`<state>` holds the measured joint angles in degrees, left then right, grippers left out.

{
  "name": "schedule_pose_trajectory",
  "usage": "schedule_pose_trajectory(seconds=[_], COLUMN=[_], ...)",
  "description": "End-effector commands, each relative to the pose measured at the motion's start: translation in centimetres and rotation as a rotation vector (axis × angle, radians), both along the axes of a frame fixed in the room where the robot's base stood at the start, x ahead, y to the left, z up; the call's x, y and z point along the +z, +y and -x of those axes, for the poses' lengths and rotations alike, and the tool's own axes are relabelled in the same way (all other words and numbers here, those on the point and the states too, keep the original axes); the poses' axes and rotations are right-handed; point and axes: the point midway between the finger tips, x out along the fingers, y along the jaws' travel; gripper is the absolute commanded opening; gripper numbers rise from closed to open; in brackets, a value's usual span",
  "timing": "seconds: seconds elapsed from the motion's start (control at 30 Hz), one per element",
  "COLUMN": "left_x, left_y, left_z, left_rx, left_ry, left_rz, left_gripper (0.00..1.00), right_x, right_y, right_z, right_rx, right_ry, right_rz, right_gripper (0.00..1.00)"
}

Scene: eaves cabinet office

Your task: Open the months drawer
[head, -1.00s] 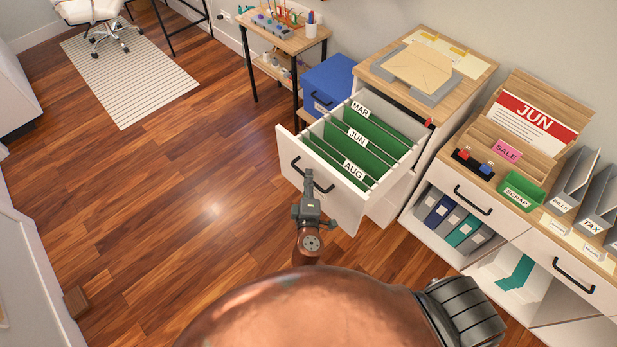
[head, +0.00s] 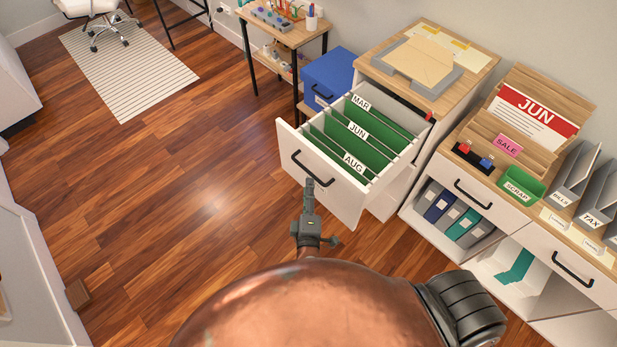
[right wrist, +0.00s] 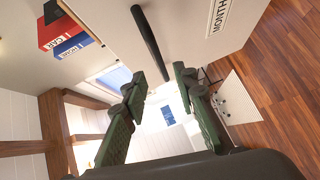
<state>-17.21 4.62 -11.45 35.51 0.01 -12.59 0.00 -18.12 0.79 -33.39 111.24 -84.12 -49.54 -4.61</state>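The months drawer (head: 322,187) is pulled well out of its white cabinet in the head view, showing green hanging files (head: 367,132) tagged MAR, JUN and AUG. Its black bar handle (head: 310,168) is on the white front. My right gripper (head: 309,184) is just in front of the handle's lower part. The right wrist view shows its two fingers (right wrist: 156,82) spread apart, with nothing held between them. My left gripper is not in view.
A grey tray with folders (head: 414,67) lies on the cabinet top. A blue box (head: 331,76) stands behind the drawer. To the right is a low cabinet (head: 450,185) with binders and organisers. The wooden floor left of the drawer is clear.

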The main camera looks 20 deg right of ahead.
Motion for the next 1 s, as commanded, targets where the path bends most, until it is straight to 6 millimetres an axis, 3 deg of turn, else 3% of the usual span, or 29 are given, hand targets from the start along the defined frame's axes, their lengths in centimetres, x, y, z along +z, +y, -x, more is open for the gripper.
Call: schedule_pose_trajectory(seconds=[0.1, 0.3, 0.9, 1.0], left_x=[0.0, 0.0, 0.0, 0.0], left_y=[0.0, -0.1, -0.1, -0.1], left_z=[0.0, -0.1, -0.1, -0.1], left_rx=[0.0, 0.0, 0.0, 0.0], left_ry=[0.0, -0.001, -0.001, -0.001], left_rz=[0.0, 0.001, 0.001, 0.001], left_gripper=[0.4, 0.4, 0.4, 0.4], right_x=[0.2, 0.5, 0.5, -0.6], right_y=[0.7, 1.4, 1.5, 1.6], right_z=[2.0, 3.6, 3.7, 3.6], right_rx=[0.0, 0.0, 0.0, 0.008], right_ry=[0.002, 0.0, 0.0, 0.02], right_rz=[0.0, 0.001, 0.001, -0.004], right_gripper=[0.27, 0.27, 0.27, 0.27])
